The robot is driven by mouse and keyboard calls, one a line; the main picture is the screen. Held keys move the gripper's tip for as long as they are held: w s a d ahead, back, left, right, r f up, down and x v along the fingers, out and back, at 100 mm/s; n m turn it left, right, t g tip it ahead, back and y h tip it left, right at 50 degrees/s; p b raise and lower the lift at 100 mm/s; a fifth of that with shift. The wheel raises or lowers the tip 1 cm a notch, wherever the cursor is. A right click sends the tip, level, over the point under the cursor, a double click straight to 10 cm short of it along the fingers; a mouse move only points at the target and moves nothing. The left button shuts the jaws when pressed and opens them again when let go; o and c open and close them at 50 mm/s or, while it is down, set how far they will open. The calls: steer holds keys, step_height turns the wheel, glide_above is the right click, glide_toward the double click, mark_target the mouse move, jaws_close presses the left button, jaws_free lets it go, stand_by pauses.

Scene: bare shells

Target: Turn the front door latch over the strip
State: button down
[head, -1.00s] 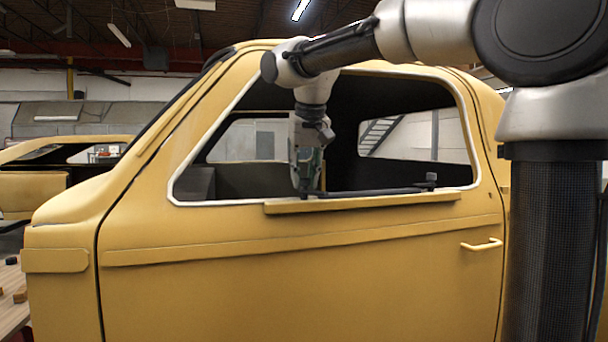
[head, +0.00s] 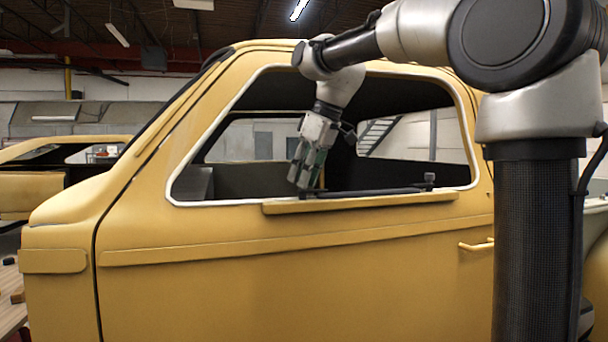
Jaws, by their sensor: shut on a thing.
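A yellow strip (head: 360,202) lies along the sill of the cab's front door window. A thin dark bar (head: 375,191) runs along its top, with a small dark upright knob (head: 429,179) at the right end. My gripper (head: 303,183) reaches down to the left end of the bar, its fingers tilted with the tips toward the lower left. It is shut on the front latch, which is mostly hidden by the fingers. A small brownish upright piece (head: 322,180) shows just right of the fingertips. I cannot tell how far the latch is turned.
The yellow door (head: 300,270) has a handle (head: 476,245) at its right. The white-edged window opening surrounds my gripper, with its frame above and to the left. Another yellow shell (head: 35,190) stands at the left. A wooden table edge (head: 10,300) shows at the lower left.

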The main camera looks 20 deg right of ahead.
steer(key=c, duration=2.2)
jaws_free()
steer(key=shift+n+g, duration=0.3)
steer(key=shift+n, duration=0.3)
steer(key=o, duration=1)
steer(key=shift+c, duration=0.2)
steer(key=v, duration=1.2)
steer(key=shift+d, duration=0.1)
